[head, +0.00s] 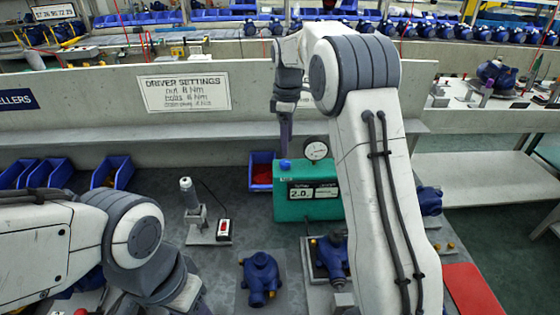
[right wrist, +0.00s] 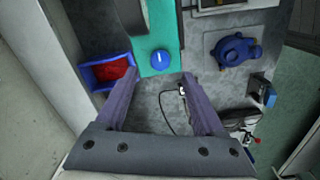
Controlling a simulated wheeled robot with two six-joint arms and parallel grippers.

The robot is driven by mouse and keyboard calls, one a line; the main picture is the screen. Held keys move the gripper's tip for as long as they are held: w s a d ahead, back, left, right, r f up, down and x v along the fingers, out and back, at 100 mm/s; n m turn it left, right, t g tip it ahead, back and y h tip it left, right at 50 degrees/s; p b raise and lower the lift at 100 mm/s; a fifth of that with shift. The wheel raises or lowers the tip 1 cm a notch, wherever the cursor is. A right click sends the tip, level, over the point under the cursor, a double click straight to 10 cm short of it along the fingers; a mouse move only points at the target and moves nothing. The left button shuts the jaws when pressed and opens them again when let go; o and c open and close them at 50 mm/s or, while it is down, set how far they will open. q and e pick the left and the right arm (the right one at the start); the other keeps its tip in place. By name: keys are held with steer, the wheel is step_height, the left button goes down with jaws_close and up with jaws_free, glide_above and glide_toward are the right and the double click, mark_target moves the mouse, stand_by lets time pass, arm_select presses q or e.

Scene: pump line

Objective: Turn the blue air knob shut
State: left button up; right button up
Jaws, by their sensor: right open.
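The blue air knob (head: 285,164) sits at the top left of the green tester box (head: 308,207) in the head view. In the right wrist view the knob (right wrist: 160,58) is a round blue disc with a white mark, on the green box (right wrist: 152,25). My right gripper (head: 286,152) points down just above the knob. Its two fingers (right wrist: 158,78) are apart, with nothing between them, and the knob shows just beyond their tips, roughly centred. I see no contact. My left arm is at the lower left; its gripper does not show.
A round gauge (head: 316,149) stands on the green box, close to my right arm. A blue bin with red contents (head: 262,174) is just left of it. Blue pumps (head: 261,277) lie in front. A low wall runs behind.

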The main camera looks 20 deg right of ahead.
mark_target(285, 162)
step_height(285, 162, down, 7)
steer(key=shift+r, duration=0.1)
stand_by(0.3)
steer(key=shift+a, duration=0.15)
jaws_close()
